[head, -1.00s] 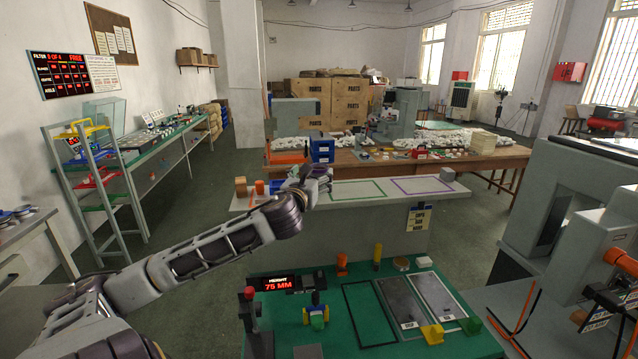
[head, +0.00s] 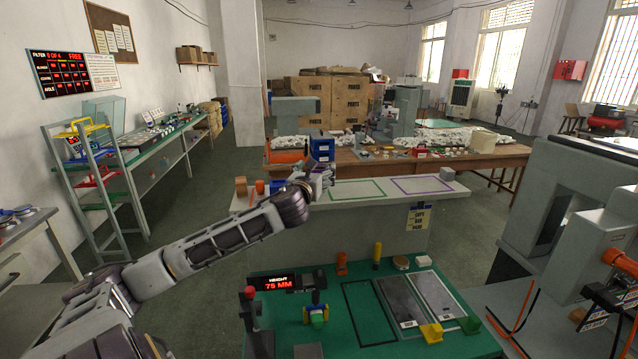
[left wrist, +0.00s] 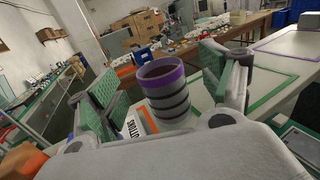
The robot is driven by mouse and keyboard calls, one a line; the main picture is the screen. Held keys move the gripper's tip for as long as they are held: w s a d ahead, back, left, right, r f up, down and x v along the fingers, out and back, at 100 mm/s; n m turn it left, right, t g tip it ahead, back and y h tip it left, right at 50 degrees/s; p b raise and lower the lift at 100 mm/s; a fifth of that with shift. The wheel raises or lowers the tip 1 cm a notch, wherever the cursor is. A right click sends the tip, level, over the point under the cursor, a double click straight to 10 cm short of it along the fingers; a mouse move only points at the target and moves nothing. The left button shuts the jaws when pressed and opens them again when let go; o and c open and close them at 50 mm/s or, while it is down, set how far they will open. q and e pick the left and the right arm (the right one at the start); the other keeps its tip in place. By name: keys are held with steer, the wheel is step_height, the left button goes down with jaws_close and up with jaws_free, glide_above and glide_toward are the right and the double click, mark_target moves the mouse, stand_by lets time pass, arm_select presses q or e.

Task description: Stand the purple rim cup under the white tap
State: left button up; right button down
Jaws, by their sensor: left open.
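The purple rim cup (left wrist: 165,88) shows in the left wrist view, dark grey with black bands and a purple rim. It looks upright. My left gripper (left wrist: 160,92) is open, with its green pads on either side of the cup; I cannot tell whether either touches it. In the head view my left gripper (head: 322,176) is over the left part of the pale counter (head: 330,202), and I cannot make out the cup there. I cannot make out a white tap in either view. My right gripper is not in view.
The counter has a green outline (head: 357,190) and a purple outline (head: 422,185), both empty. A grey block (head: 447,174) stands at its right end. A green-topped bench (head: 355,345) with a height display (head: 278,283) is in front. A wooden table (head: 480,155) stands behind.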

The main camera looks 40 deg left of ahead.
mark_target(319, 167)
arm_select(q)
steer(key=shift+w+a, duration=0.1)
steer(key=shift+w, duration=0.05)
steer(key=shift+f+p+x, duration=0.1)
steer(key=shift+p+x, duration=0.15)
steer(key=shift+x, duration=0.45)
steer(key=shift+f+p+x, duration=0.15)
steer(key=shift+p+x, duration=0.05)
steer(key=shift+x, duration=1.6)
steer(key=c, duration=1.2)
steer(key=shift+r, duration=0.1)
steer(key=shift+c, duration=0.2)
step_height(319, 167, up, 10)
steer(key=p, duration=0.1)
